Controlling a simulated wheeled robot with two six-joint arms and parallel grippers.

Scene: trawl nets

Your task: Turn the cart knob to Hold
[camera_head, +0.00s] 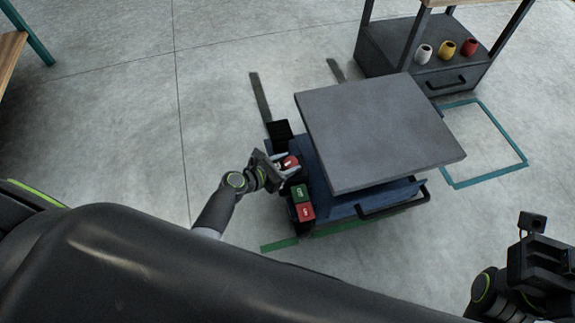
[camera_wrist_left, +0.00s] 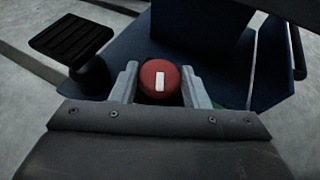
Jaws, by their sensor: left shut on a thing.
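The cart (camera_head: 385,130) is blue with a flat grey top and stands in the middle of the head view. The cart knob (camera_head: 290,162) is round and red, on the cart's left side. In the left wrist view the knob (camera_wrist_left: 160,82) shows a white bar mark pointing up and down the picture. My left gripper (camera_head: 283,163) is shut on the knob, one finger on each side of it. No Hold label can be read in either view. My right gripper (camera_head: 540,265) is at the lower right, away from the cart; its fingers cannot be made out.
A green button (camera_head: 300,194) and a red button (camera_head: 306,211) sit near the knob. A black pad (camera_head: 280,132) stands behind it. A dark drawer unit (camera_head: 425,75) with several small cups is at the upper right. Floor left of the cart is clear.

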